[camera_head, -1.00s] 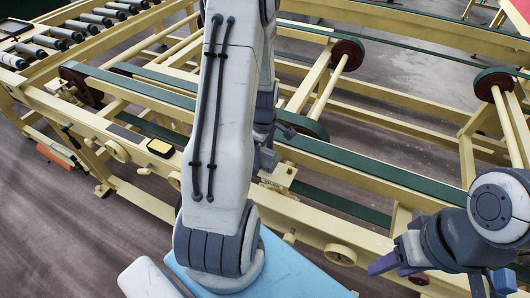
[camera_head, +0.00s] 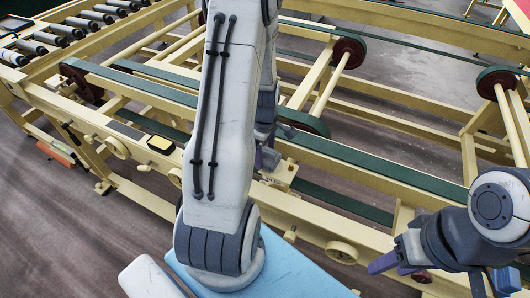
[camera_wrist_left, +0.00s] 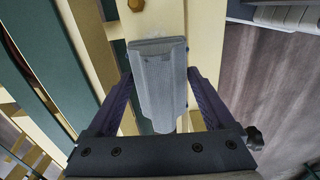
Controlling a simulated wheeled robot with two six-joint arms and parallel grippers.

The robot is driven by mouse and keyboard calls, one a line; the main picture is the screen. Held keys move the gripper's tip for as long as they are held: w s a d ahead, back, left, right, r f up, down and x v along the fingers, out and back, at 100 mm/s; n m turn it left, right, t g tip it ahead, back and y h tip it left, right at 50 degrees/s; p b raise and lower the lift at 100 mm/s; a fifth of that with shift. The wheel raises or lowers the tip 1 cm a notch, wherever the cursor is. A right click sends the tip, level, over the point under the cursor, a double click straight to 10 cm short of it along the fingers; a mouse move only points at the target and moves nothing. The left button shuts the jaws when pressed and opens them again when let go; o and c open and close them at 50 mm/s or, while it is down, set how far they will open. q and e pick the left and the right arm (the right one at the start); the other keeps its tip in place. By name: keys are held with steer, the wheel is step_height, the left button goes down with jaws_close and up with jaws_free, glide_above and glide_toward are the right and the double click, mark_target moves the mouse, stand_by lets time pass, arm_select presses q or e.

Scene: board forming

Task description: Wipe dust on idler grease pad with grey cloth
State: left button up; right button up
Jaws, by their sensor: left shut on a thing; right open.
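My left gripper (camera_wrist_left: 152,100) is shut on the grey cloth (camera_wrist_left: 160,88), a folded ribbed grey pad between the two purple fingers. The cloth's far end lies over a cream beam (camera_wrist_left: 155,17) of the machine; I cannot tell if it touches. A faint pale smudge shows on the beam just past the cloth. The grease pad's outline cannot be made out and may be under the cloth. In the head view my left gripper (camera_head: 267,160) is low by the front rail, mostly hidden by my arm, and the cloth is hidden. My right gripper (camera_head: 442,274) is open and empty at lower right.
A green belt rail (camera_head: 375,180) runs along the machine's front, with dark red wheels (camera_head: 349,53) behind. Rollers (camera_head: 62,32) lie at upper left. A black and yellow box (camera_head: 160,145) sits on the front frame. Floor (camera_head: 75,235) at lower left is open.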

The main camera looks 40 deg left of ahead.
arm_select(q)
steer(key=shift+f+b, duration=0.55)
steer(key=shift+f, duration=0.25)
